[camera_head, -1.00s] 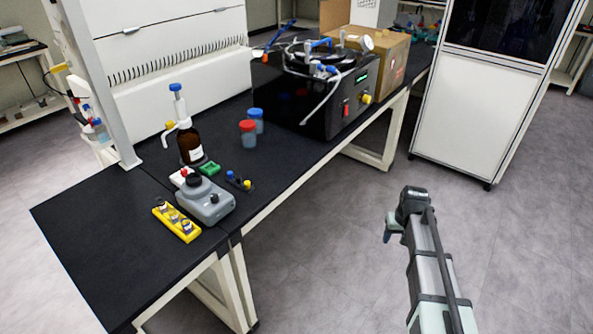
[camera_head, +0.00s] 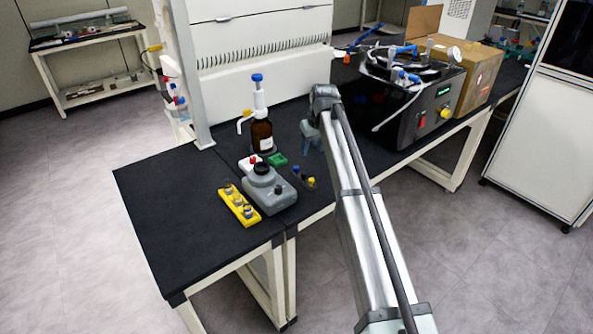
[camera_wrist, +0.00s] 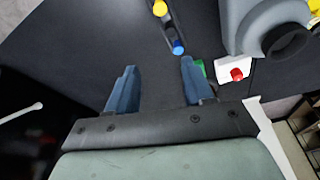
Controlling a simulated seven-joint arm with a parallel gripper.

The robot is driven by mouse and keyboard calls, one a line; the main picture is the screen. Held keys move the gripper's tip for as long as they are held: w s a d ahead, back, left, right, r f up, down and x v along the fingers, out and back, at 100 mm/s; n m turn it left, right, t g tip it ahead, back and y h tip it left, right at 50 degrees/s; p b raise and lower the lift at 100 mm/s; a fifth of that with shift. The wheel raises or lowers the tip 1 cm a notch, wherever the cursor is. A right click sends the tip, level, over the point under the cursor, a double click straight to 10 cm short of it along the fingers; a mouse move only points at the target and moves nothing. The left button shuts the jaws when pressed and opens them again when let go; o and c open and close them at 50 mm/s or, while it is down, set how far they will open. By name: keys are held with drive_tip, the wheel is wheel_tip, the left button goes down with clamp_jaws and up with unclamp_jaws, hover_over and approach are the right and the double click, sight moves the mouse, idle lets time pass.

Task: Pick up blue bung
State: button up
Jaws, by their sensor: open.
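The blue bung (camera_head: 296,169) stands in a small dark holder (camera_head: 303,180) on the black bench, with a yellow bung (camera_head: 311,183) nearer the front edge. In the wrist view the blue bung (camera_wrist: 178,48) lies just beyond my fingertips, toward the right finger, and the yellow bung (camera_wrist: 160,8) is farther off at the top edge. My gripper (camera_head: 312,143) is above the bench, right of and behind the holder in the head view. Its two blue fingers are spread, with nothing between them in the wrist view (camera_wrist: 158,68).
A grey mixer (camera_head: 270,190), a yellow vial rack (camera_head: 239,206), a green block (camera_head: 277,159), a white block with a red bung (camera_head: 250,162) and a brown dispenser bottle (camera_head: 262,136) stand left of the holder. The black freeze dryer (camera_head: 425,110) is at right. The bench's left end is clear.

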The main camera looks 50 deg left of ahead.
drive_tip(key=s+a+r, duration=0.2)
drive_tip(key=s+a, duration=0.1)
drive_tip(key=a, duration=0.1)
hover_over(296, 167)
drive_tip(key=s+d, duration=0.1)
drive_tip(key=d, duration=0.1)
drive_tip(key=shift+n, duration=0.4)
drive_tip(key=x, duration=0.2)
drive_tip(key=d+x, duration=0.1)
drive_tip(key=x, duration=0.4)
drive_tip(key=shift+s+d+f, duration=0.15)
drive_tip(key=shift+s+f, duration=0.1)
drive_tip(key=shift+f, duration=0.4)
drive_tip(key=shift+w+x, duration=0.15)
drive_tip(key=shift+x, duration=1.2)
drive_tip(key=shift+w+x, duration=0.15)
drive_tip(key=shift+x, duration=1.15)
drive_tip(key=shift+d, duration=0.1)
drive_tip(key=c, duration=0.9)
